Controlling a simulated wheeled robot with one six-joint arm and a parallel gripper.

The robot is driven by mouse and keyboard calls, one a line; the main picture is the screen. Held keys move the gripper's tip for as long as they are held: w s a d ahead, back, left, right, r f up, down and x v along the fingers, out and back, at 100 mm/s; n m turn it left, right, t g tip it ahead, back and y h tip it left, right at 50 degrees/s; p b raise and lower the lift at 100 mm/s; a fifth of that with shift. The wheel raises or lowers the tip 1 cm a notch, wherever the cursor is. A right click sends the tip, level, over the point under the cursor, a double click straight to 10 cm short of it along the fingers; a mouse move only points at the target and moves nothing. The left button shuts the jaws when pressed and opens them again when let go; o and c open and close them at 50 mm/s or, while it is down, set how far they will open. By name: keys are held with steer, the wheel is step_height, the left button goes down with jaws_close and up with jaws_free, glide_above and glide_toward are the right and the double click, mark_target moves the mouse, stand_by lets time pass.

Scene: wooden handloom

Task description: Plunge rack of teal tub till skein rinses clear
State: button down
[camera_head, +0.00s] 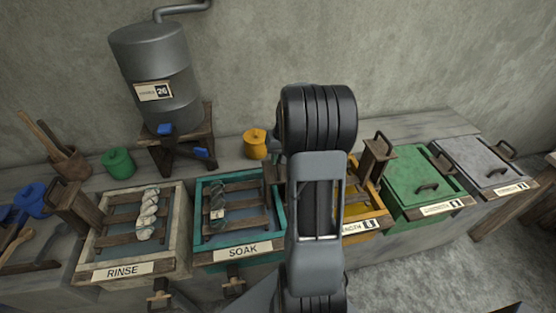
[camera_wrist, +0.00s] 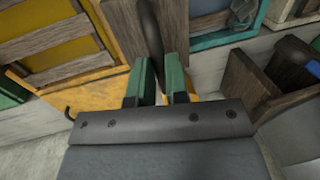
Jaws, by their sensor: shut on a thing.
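The teal tub (camera_head: 205,249), labelled SOAK, stands in the middle of the row. A slatted wooden rack (camera_head: 246,186) lies in it with a dark grey-green skein (camera_head: 217,207) on the slats. The tub's right end is hidden behind my arm. In the wrist view the teal tub's rim (camera_wrist: 225,38) shows at upper right. My gripper (camera_wrist: 160,78) has its green fingers closed around a dark handle bar (camera_wrist: 150,35) beside a brown wooden post (camera_wrist: 122,28). I cannot tell for certain that this bar belongs to the teal rack. My gripper is hidden in the head view.
The RINSE tub (camera_head: 180,262) with a pale skein (camera_head: 148,212) stands left. A yellow tub (camera_head: 372,211), a lidded green tub (camera_head: 425,182) and a grey one (camera_head: 485,165) stand right. A metal drum (camera_head: 155,70) stands behind. Wooden, dark-gripped fittings (camera_head: 233,286) project in front.

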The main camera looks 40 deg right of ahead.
steer(key=shift+r, duration=0.15)
steer(key=c, duration=1.1)
jaws_free()
steer(key=r, duration=0.4)
steer(key=d+r, duration=0.1)
steer(key=r, duration=0.4)
steer(key=s+d+r, duration=0.1)
steer(key=r, duration=0.3)
steer(key=shift+s+d+r+b, duration=0.1)
steer(key=shift+d+r+b, duration=0.1)
steer(key=shift+r+b, duration=0.1)
